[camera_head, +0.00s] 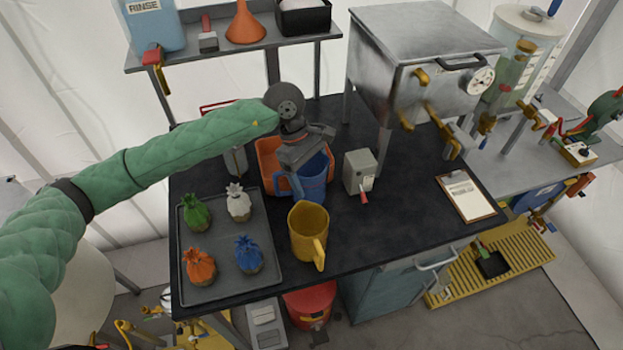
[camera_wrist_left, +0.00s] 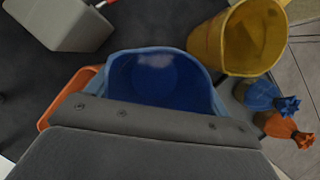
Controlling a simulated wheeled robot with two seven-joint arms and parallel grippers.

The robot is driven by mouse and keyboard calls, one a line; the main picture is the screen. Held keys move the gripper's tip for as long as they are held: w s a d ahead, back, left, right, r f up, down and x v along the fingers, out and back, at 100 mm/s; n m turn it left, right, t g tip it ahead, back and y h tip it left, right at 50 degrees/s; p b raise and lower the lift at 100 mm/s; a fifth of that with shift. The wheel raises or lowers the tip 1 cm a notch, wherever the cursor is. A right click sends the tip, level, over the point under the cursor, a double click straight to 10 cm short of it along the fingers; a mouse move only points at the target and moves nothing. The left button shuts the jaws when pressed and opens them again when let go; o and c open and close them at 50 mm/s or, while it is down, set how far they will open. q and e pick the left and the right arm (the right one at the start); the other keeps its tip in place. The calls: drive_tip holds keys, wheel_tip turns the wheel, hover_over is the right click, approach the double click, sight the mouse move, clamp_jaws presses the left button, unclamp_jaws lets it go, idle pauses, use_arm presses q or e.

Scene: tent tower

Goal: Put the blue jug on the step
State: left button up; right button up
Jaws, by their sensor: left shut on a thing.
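The blue jug (camera_head: 316,180) is upright near the middle of the black table, in front of or partly over an orange bin (camera_head: 267,150). I cannot tell whether its base touches the table. My left gripper (camera_head: 300,163) is above it, shut on its upper part. In the left wrist view the jug's open mouth (camera_wrist_left: 160,75) shows just beyond the gripper, and the jug looks empty. A low yellow slatted step (camera_head: 478,275) is on the floor to the right of the table. My right gripper is out of view.
A yellow jug (camera_head: 308,235) stands close in front of the blue one. A grey box (camera_head: 360,170) with a red lever is to the right. A tray (camera_head: 225,268) of pineapple-shaped pieces is left. A clipboard (camera_head: 466,195) lies near the right edge. A black-and-green tool (camera_head: 490,262) rests on the step.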

use_arm(q)
drive_tip(key=shift+f+p, duration=0.3)
drive_tip(key=shift+f, duration=0.15)
drive_tip(key=shift+f+p, duration=0.55)
drive_tip(key=shift+f, duration=0.85)
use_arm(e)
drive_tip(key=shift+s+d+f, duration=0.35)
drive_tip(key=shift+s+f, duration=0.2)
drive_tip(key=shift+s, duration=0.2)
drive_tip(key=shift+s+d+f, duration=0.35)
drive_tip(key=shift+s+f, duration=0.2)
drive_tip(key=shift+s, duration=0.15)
use_arm(q)
drive_tip(key=shift+f, duration=0.1)
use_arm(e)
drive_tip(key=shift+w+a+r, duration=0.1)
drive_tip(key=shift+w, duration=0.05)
use_arm(q)
drive_tip(key=o, duration=1)
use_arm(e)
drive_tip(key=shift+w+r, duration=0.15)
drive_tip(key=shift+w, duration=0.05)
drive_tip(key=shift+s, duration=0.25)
